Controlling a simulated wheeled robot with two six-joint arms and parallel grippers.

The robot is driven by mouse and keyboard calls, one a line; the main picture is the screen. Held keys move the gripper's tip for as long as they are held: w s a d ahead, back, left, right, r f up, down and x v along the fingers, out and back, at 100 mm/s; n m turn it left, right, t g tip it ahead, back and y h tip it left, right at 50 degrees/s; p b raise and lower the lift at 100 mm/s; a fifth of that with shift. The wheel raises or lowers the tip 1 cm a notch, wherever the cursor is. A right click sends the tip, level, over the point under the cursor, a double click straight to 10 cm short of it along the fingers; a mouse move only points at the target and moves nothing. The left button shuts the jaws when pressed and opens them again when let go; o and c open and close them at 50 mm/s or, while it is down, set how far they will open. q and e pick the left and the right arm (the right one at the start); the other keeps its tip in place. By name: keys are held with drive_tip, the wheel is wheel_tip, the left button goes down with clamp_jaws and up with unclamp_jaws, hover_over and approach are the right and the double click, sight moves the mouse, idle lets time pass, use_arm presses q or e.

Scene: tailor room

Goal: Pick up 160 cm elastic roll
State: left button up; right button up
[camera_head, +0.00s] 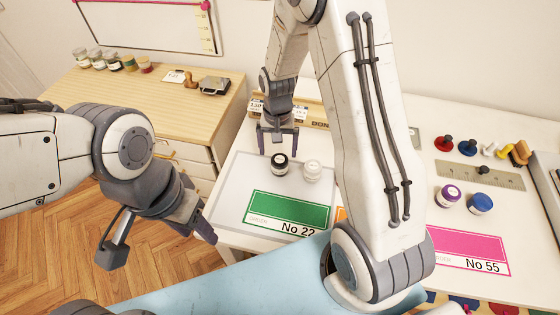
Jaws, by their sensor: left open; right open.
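A black roll (280,164) and a white roll (312,170) stand side by side on a pale grey tray (231,205), behind a green card marked No 22 (287,212). Which roll, if any, is the 160 cm elastic cannot be read. My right gripper (277,153) points down, open, with its fingertips just above and behind the black roll; whether they touch it cannot be told. My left gripper (158,243) is open and empty, left of the table above the wooden floor.
A purple roll (448,195) and a blue roll (480,203) stand near a pink card marked No 55 (467,250). A ruler (480,175) lies behind them. Small boxes (300,112) stand behind my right gripper. A wooden cabinet (130,98) stands back left.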

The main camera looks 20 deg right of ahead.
sight(279, 160)
drive_tip(key=shift+s+f+p, duration=0.15)
drive_tip(key=shift+f+p, duration=0.15)
drive_tip(key=shift+f, duration=0.3)
wheel_tip(279, 160, down, 3)
drive_tip(key=shift+s+d+f+p, duration=0.1)
drive_tip(key=shift+d+f+p, duration=0.05)
drive_tip(key=shift+p, duration=0.45)
drive_tip(key=shift+f, duration=0.55)
drive_tip(key=c, duration=1.4)
drive_tip(key=shift+c, duration=0.2)
drive_tip(key=shift+r, duration=0.1)
